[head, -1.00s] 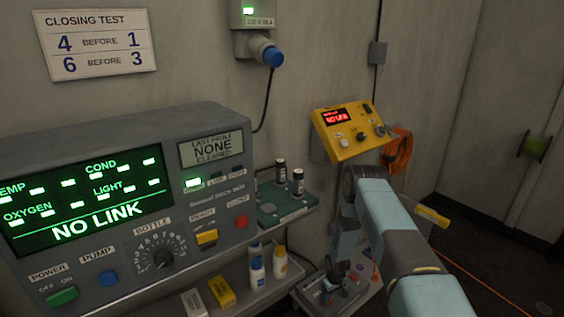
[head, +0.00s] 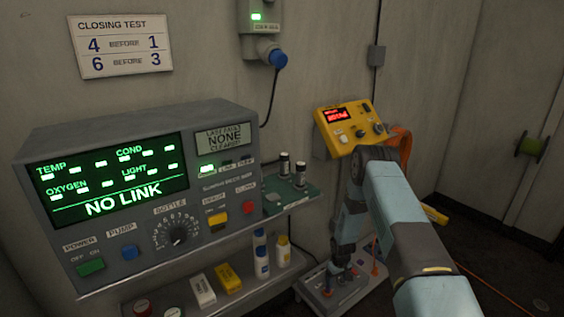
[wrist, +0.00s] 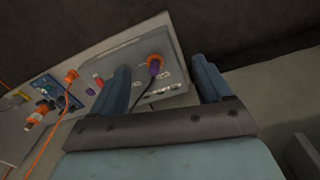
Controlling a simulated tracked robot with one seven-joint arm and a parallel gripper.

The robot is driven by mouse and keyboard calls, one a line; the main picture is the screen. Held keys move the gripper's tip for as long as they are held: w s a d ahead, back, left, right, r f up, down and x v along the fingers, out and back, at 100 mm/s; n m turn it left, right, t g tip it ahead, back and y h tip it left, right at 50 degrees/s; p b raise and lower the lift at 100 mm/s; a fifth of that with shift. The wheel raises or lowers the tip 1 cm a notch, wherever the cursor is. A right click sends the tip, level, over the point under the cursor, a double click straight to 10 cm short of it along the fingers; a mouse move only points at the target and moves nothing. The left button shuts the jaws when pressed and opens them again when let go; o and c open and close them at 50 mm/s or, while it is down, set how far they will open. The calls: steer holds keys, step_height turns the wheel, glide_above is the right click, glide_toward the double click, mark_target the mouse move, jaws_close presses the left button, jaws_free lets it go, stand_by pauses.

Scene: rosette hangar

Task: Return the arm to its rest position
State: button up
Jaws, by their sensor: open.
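My arm (head: 395,215) reaches from the lower right of the head view, bends at the elbow and points down. My gripper (wrist: 160,64) shows in the wrist view with its two blue-grey fingers apart and nothing held between them. The plug appears between the fingers in the picture; I cannot tell the distance. In the head view the gripper's end is low over a grey tray-like panel (head: 318,297), and its fingertips are hard to make out.
A grey console (head: 150,120) reading NO LINK fills the left. A shelf (head: 205,282) with bottles and boxes is below it. A yellow wall box (head: 348,128) with a red display and an orange cable coil (head: 402,145) are close behind my arm.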

steer(key=w+r+m+t, duration=0.1)
steer(key=w+r, duration=0.1)
steer(key=r, duration=1.1)
steer(key=w+r, duration=0.2)
steer(key=r, duration=1.2)
steer(key=s+r+m+t, duration=0.1)
steer(key=s+r, duration=0.3)
steer(key=r, duration=0.8)
steer(key=s+r+t, duration=0.1)
steer(key=s+r, duration=0.3)
steer(key=r, duration=0.7)
steer(key=s+r+m, duration=0.2)
steer(key=s+r, duration=1.5)
steer(key=s+r+t, duration=0.1)
steer(key=s+r, duration=0.1)
steer(key=s, duration=0.8)
steer(key=s+r+t, duration=0.1)
steer(key=s+r, duration=0.1)
steer(key=s, duration=0.8)
steer(key=shift+a+m, duration=0.3)
steer(key=shift+m, duration=0.1)
